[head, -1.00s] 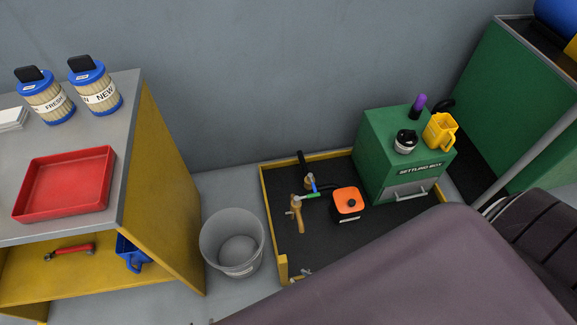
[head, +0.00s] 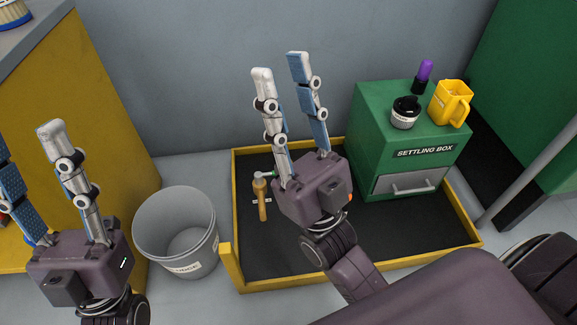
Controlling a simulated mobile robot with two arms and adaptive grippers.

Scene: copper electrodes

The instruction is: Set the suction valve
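The valve piping (head: 262,200) stands in the black tray with a yellow rim, left of the settling box. I see a brass-coloured upright pipe with a grey piece at its top and a bit of green beside it. The rest of the piping and nearly all of the orange unit are hidden behind my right gripper (head: 280,64). That gripper is open and empty, fingers pointing up, and overlaps the piping in the picture; their distance apart is unclear. My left gripper (head: 25,135) is open and empty at the lower left, partly cut off by the picture edge.
The green settling box (head: 365,115) stands at the tray's (head: 355,275) right end, carrying a labelled jar (head: 405,115), a yellow jug (head: 449,104) and a purple-topped item (head: 424,73). A grey bin (head: 160,227) stands left of the tray. A yellow-sided bench (head: 105,110) is at the left.

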